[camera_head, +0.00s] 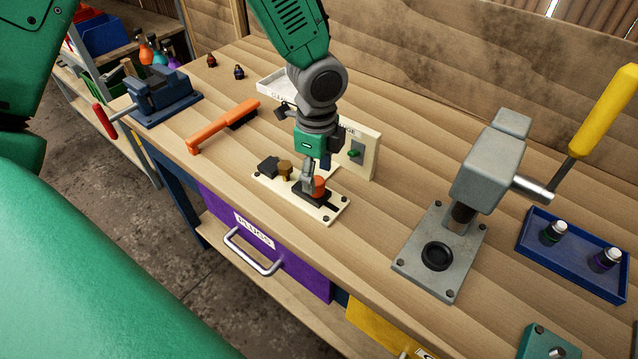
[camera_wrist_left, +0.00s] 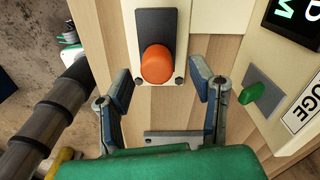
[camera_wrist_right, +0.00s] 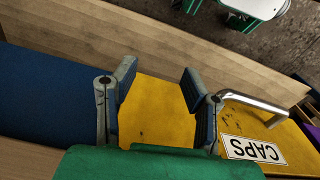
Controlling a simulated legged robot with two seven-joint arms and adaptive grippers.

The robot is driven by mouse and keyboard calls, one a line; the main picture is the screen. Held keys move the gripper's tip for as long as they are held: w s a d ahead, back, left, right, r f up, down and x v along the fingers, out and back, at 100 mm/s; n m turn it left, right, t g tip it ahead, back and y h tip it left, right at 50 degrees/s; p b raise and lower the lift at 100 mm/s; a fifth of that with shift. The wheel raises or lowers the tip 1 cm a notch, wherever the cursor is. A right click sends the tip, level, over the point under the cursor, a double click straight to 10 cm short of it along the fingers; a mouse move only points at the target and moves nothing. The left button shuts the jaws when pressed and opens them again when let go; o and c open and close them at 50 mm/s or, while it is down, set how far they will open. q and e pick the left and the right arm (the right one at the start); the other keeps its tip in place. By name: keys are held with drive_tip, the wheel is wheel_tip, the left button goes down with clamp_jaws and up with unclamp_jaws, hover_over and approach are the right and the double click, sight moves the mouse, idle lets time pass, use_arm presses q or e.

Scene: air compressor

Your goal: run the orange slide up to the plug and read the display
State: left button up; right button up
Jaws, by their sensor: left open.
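The orange slide knob (camera_head: 319,185) stands on a dark slide piece on a cream base plate (camera_head: 330,213). A brass-coloured plug (camera_head: 285,168) sits beside a dark block (camera_head: 267,165) at the plate's left end. My left gripper (camera_head: 312,180) is open, pointing down at the knob. In the left wrist view the knob (camera_wrist_left: 157,64) shows between and just beyond the open fingers (camera_wrist_left: 160,76); contact is not visible. The gauge panel (camera_head: 367,160) has a green knob (camera_head: 354,153). Its dark display (camera_wrist_left: 296,18) is cut off, with only partial lit characters visible. My right gripper (camera_wrist_right: 158,70) is open and empty.
The right wrist view shows a yellow drawer (camera_wrist_right: 158,108) labelled CAPS with a metal handle (camera_wrist_right: 254,105). Bare wood separates plate and press.

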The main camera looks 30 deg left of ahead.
sight(318, 180)
use_arm(q)
drive_tip(key=f, duration=0.3)
drive_tip(key=shift+s+a, duration=0.15)
drive_tip(key=shift+a, duration=0.05)
drive_tip(key=shift+d+f, duration=0.2)
drive_tip(key=shift+d, duration=0.15)
